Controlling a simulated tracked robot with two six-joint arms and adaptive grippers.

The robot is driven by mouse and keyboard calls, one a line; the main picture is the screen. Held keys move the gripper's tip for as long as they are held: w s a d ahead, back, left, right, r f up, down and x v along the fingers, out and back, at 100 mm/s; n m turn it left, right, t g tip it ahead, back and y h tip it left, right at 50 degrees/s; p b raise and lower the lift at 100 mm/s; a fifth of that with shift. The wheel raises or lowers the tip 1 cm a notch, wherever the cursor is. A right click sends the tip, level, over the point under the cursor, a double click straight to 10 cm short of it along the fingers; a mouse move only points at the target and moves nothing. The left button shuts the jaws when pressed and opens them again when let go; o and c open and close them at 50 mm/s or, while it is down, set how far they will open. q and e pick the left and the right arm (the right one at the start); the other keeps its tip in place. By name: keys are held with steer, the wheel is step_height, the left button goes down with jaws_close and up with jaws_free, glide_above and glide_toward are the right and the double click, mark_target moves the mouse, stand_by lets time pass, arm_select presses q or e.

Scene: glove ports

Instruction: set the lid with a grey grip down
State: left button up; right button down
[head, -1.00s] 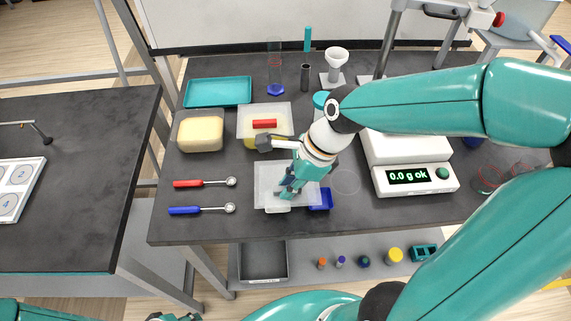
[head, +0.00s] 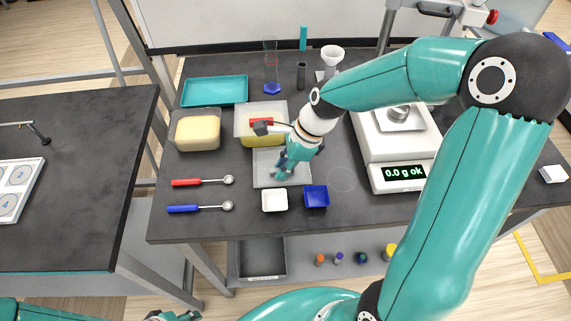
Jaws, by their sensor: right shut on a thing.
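The lid with a grey grip is a translucent square sheet (head: 262,179) in the middle of the dark bench. My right gripper (head: 284,172) is over it, shut on its grip, which the fingers mostly hide. I cannot tell whether the lid touches the bench. Another translucent lid with a red grip (head: 261,121) sits on a tub with yellow contents (head: 262,141) just behind. An uncovered tub of pale yellow stuff (head: 197,132) stands to the left. A small part of my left gripper (head: 174,316) shows at the bottom edge; its jaws are not clear.
A white dish (head: 274,200) and a blue dish (head: 316,196) stand just in front of the lid. Red (head: 187,182) and blue (head: 184,209) scoops lie left. A scale (head: 385,155) stands right, a teal tray (head: 214,91) back left. Bench front left is clear.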

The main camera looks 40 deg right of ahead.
steer(key=c, duration=1.1)
jaws_free()
steer(key=shift+f, duration=0.1)
steer(key=shift+c, duration=0.2)
steer(key=shift+d+r, duration=0.15)
steer(key=shift+r, duration=0.3)
steer(key=v, duration=1.1)
steer(key=shift+r, duration=0.2)
steer(key=shift+s, duration=0.1)
